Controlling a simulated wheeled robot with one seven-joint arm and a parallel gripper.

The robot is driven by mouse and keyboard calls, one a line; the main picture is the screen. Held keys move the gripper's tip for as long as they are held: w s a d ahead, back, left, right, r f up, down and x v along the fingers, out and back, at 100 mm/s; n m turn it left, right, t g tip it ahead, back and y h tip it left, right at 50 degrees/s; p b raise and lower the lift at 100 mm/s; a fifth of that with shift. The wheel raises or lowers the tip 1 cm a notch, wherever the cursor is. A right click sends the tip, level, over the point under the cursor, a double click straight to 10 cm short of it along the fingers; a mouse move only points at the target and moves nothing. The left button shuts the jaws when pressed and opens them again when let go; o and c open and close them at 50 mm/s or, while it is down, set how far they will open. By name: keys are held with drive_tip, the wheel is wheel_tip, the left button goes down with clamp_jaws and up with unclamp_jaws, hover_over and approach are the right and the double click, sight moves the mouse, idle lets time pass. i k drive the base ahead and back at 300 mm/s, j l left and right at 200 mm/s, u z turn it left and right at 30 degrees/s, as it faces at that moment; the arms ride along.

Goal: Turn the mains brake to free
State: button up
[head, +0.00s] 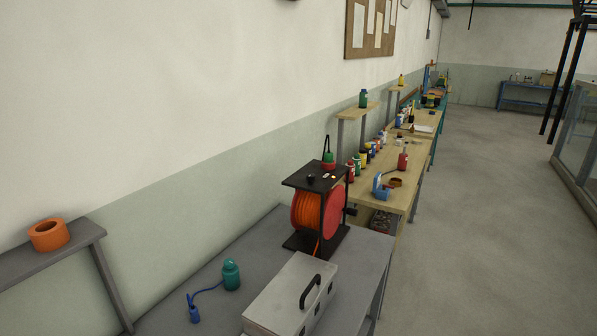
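An orange cable reel (309,212) with a red side disc stands upright in a black frame (303,244) on the grey bench. The frame's black top plate (318,174) carries a small round black knob (310,178) and a small pale mark or part beside it. A dark handle-like part (350,210) sticks out at the reel's right side. I cannot tell for sure which of these parts is the mains brake, and its setting is too small to read. My gripper is not in view.
On the grey bench (262,246) are a grey case (284,296) with a black handle, and a teal bottle (231,274) with a blue cord. An orange ring (48,235) sits on a shelf at left. Wooden benches (400,200) with bottles stand beyond. The floor (470,230) at right is clear.

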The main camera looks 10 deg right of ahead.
sight(311, 177)
drive_tip(key=i+l+u, duration=0.45)
drive_tip(key=l, duration=0.2)
drive_tip(key=l+u, duration=0.2)
drive_tip(key=l, duration=0.2)
drive_tip(key=i+l+u, duration=0.2)
drive_tip(key=l, duration=0.2)
drive_tip(key=l+u, duration=0.25)
drive_tip(key=l, duration=0.15)
drive_tip(key=i+l+u, duration=0.2)
drive_tip(key=l, duration=0.25)
drive_tip(key=k, duration=0.1)
